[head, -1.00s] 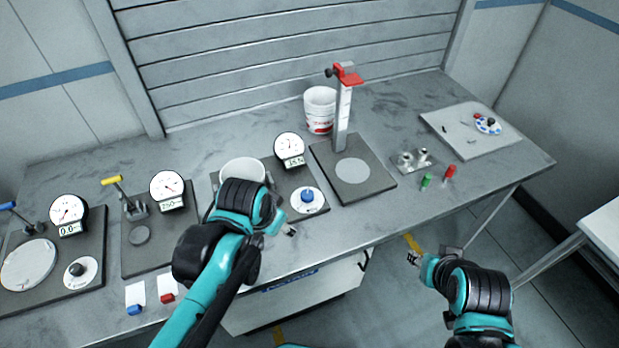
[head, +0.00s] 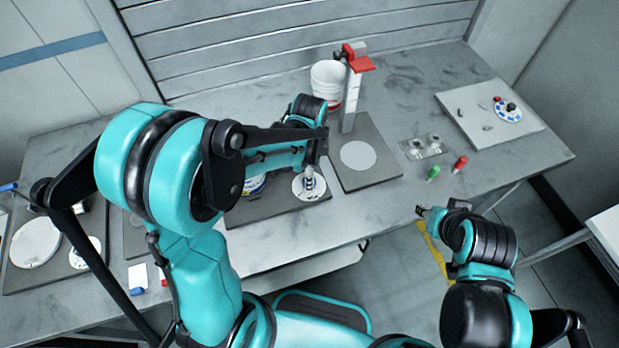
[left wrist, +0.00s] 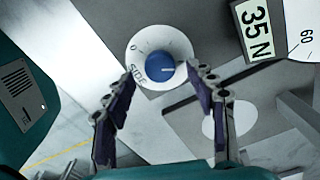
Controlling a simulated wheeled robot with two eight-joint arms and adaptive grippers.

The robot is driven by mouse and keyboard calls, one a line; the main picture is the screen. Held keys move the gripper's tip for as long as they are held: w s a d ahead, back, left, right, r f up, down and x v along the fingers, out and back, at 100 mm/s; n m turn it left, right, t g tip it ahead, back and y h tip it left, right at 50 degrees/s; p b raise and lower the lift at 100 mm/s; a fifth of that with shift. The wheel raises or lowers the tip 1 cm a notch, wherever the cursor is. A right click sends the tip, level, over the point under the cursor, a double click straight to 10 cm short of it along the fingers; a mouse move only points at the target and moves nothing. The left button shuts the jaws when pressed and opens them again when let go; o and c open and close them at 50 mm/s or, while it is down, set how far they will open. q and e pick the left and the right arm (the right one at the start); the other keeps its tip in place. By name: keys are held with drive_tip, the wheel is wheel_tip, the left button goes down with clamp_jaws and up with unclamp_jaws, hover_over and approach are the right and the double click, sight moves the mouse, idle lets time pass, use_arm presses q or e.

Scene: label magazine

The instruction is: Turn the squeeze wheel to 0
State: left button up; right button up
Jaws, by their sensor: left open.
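The squeeze wheel is a blue knob (left wrist: 161,67) on a round white dial (left wrist: 150,48) in the left wrist view. In the head view my left gripper (head: 309,181) is over the dial and hides most of the knob. My right gripper (head: 425,211) is off the table's front edge; its jaws are too small to judge.
A stand with a red top (head: 352,62) and a white bucket (head: 326,82) are behind the wheel. A green peg (head: 433,172) and a red peg (head: 460,163) lie to the right. My left arm covers the left middle of the table.

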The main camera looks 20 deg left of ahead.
use_arm(q)
drive_tip(key=shift+f, duration=1.35)
drive_tip(key=c, duration=1.2)
drive_tip(key=shift+o, duration=0.2)
